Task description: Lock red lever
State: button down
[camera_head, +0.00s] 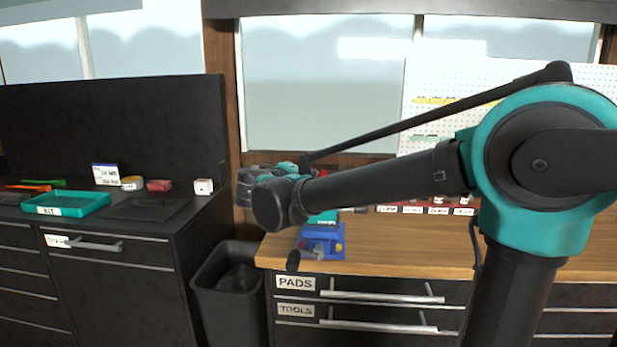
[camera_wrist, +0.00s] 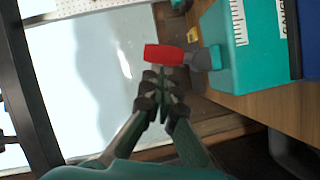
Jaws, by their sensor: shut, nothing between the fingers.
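The red lever (camera_wrist: 165,54) shows in the wrist view, on a dark grey pivot piece (camera_wrist: 204,59) at the side of a teal block (camera_wrist: 232,58). The lever points left in that picture, away from the block. My gripper (camera_wrist: 162,76) is shut and empty. Its fingertips are right beside the lever, just below it in the picture; I cannot tell whether they touch. In the head view the teal block (camera_head: 322,218) sits at the blue vise (camera_head: 320,241) on the wooden bench; my arm hides the lever there.
The wooden bench top (camera_head: 410,255) has drawers labelled PADS and TOOLS below. A black bin (camera_head: 230,290) stands left of it. A dark cabinet at left carries a teal tray (camera_head: 67,204) and small items. A pegboard (camera_head: 500,85) stands behind my arm.

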jog(key=d+m, duration=0.1)
jog(key=d+m+g+y, duration=0.1)
jog(key=m, duration=0.1)
jog(key=shift+d+r+y, duration=0.15)
jog(key=shift+d+y, duration=0.1)
jog(key=shift+y, duration=0.05)
jog(key=shift+s+d+f+m+y, duration=0.1)
jog(key=shift+d+f+m+y, duration=0.1)
jog(key=shift+d+m+y, duration=0.7)
jog(key=shift+d+f+m+g+y, duration=0.15)
jog(key=shift+m+y, duration=0.05)
jog(key=shift+m, duration=0.3)
jog(key=shift+d+f+m+g+y, duration=0.1)
jog(key=shift+d+m+g+y, duration=0.1)
jog(key=shift+m, duration=0.3)
jog(key=shift+a, duration=0.1)
jog(key=shift+a+f, duration=0.1)
jog(key=shift+a+f, duration=0.3)
jog(key=shift+a, duration=0.3)
